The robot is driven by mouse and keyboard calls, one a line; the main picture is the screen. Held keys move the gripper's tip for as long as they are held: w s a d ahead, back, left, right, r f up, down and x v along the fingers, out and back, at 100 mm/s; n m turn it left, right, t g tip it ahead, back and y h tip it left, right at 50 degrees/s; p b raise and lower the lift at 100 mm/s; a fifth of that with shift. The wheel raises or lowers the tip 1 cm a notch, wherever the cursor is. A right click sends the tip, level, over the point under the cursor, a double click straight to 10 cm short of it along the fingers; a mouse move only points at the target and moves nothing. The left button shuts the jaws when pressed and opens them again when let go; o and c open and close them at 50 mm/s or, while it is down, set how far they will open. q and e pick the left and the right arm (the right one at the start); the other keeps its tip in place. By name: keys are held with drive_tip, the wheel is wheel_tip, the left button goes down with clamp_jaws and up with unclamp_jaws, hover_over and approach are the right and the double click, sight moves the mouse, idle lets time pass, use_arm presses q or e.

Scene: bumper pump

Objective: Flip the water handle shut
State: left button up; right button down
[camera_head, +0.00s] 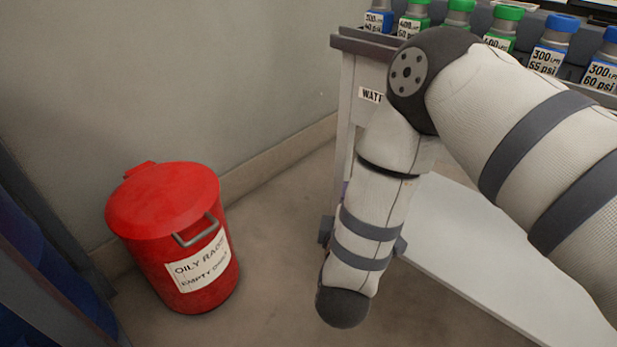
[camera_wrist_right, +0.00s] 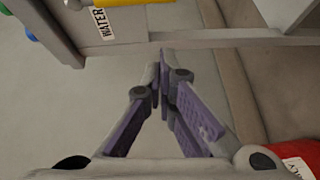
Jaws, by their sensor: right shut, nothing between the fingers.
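A white WATER label (camera_head: 371,95) is on the cart's end, partly behind my right arm. The same label (camera_wrist_right: 103,24) shows at the upper left of the right wrist view. A yellow part (camera_wrist_right: 118,3) beside it is cut off by the top edge; I cannot tell whether it is the water handle. No handle shows in the head view, where my arm covers much of the cart. My right gripper (camera_wrist_right: 164,58) is shut and empty, its purple fingers together below and to the right of the label. My left gripper is not in view.
The cart (camera_head: 343,42) carries several green- and blue-capped fittings (camera_head: 556,32). A red OILY RAGS bin (camera_head: 165,205) stands on the floor against the wall. A pale low panel (camera_head: 480,255) lies beside my right arm. Floor between bin and arm is clear.

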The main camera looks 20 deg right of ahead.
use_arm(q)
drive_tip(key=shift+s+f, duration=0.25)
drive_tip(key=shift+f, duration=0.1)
use_arm(e)
drive_tip(key=shift+w+a+r+t+h, duration=0.3)
drive_tip(key=shift+w+r+h, duration=0.1)
drive_tip(key=shift+w+r, duration=0.3)
use_arm(q)
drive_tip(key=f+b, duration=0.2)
drive_tip(key=b, duration=0.1)
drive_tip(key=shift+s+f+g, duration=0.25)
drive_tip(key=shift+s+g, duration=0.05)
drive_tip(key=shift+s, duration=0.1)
use_arm(e)
drive_tip(key=w+d, duration=0.4)
drive_tip(key=d, duration=0.4)
drive_tip(key=shift+w, duration=0.25)
